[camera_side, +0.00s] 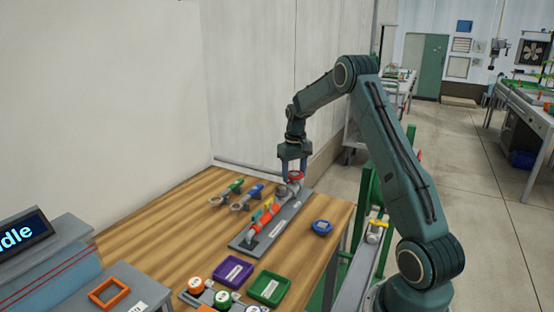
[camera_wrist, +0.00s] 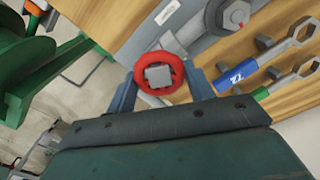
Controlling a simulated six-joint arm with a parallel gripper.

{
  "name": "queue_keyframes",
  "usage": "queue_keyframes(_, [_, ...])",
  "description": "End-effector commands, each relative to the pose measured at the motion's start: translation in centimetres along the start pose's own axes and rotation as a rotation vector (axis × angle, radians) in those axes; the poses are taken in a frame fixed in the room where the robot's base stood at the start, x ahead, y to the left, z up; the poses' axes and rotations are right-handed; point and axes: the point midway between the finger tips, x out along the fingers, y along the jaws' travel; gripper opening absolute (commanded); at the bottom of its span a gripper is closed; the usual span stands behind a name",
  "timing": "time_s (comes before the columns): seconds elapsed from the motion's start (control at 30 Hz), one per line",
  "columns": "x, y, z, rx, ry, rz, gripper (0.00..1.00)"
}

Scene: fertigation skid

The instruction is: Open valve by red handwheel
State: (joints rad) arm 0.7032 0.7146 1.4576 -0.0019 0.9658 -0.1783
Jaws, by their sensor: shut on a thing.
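The red handwheel (camera_side: 296,175) tops the valve at the far end of a grey mounting plate (camera_side: 240,243) on the wooden table. In the wrist view the red handwheel (camera_wrist: 159,60) is a ring around a grey square centre. My gripper (camera_side: 293,170) points down over it, and its two blue-grey fingers lie on either side of the wheel. In the wrist view my gripper (camera_wrist: 160,80) is shut on the wheel's rim. The valve beneath the wheel is mostly hidden.
Green-handled (camera_side: 232,187) and blue-handled (camera_side: 253,192) wrenches lie left of the plate. A blue round item (camera_side: 322,227) sits to its right. Purple (camera_side: 233,271) and green (camera_side: 269,287) trays stand near the front. A pale wall rises behind the table.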

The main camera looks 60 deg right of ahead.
Motion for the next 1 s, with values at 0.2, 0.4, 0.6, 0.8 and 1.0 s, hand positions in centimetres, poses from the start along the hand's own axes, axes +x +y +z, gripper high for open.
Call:
queue_keyframes(0.2, [0.23,0.34,0.45,-0.022,-0.015,0.001,0.31])
queue_keyframes(0.4, [0.25,0.38,0.47,-0.022,-0.016,0.001,0.31])
queue_keyframes(0.6, [0.26,0.41,0.49,-0.089,-0.016,0.0,0.31])
queue_keyframes(0.8, [0.28,0.42,0.49,-0.242,-0.017,-0.001,0.31])
queue_keyframes(1.0, [0.29,0.43,0.49,-0.39,-0.016,-0.002,0.54])
